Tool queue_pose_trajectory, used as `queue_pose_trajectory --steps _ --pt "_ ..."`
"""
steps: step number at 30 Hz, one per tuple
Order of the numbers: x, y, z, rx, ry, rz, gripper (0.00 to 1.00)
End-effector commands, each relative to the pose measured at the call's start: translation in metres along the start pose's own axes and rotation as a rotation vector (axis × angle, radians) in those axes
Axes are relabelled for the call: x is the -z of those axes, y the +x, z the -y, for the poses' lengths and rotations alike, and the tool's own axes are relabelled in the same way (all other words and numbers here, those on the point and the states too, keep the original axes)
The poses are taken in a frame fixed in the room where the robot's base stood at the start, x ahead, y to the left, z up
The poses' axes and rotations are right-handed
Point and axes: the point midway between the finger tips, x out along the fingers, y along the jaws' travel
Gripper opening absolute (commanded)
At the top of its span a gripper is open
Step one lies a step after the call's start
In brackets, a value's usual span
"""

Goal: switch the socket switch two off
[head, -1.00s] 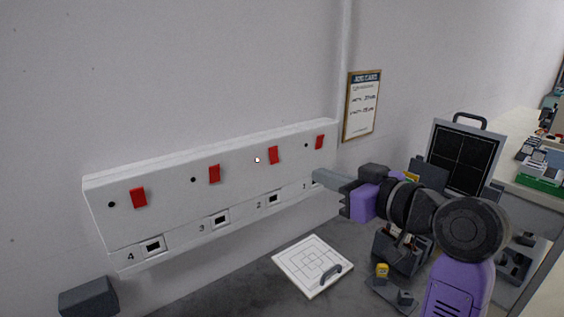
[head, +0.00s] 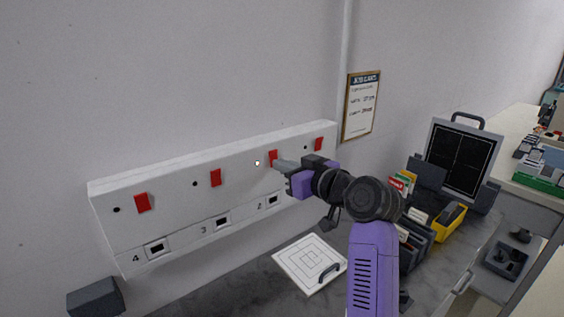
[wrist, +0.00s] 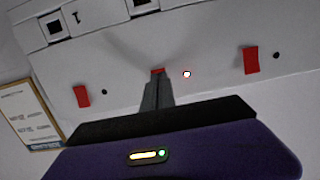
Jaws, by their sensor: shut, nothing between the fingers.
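The white socket panel (head: 150,185) on the wall carries several red switches above numbered sockets. Socket switch two (head: 273,155) is the red rocker above the label 2, partly covered by my fingers. In the wrist view only a bit of the red switch (wrist: 157,70) shows beyond the fingertips. The small light (head: 257,162) beside it glows white; it also shows lit, with a red rim, in the wrist view (wrist: 186,74). My gripper (head: 280,163) is shut and empty, its tips at switch two. I cannot tell whether they touch it.
Switch one (head: 319,144) is to the right, switch three (head: 215,177) to the left; their lights are dark. A white maze board (head: 300,252) lies on the bench below. A grey block (head: 95,298) is at lower left, a black panel case (head: 462,155) at right.

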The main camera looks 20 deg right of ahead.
Motion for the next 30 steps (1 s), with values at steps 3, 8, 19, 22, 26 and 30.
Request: queue_pose_trajectory --steps 3,8,19,22,26,30 --pt "0.001 0.005 0.001 0.001 0.0 0.0 0.0" --pt "0.0 0.006 0.001 0.001 0.0 -0.001 0.0" --pt "-0.007 0.009 0.0 0.0 -0.001 -0.033 0.0" --pt "-0.01 0.012 0.0 0.0 -0.001 -0.069 0.0" --pt "-0.011 0.016 0.0 0.0 -0.002 -0.116 0.0" --pt "-0.012 0.018 0.0 -0.001 -0.002 -0.166 0.0"
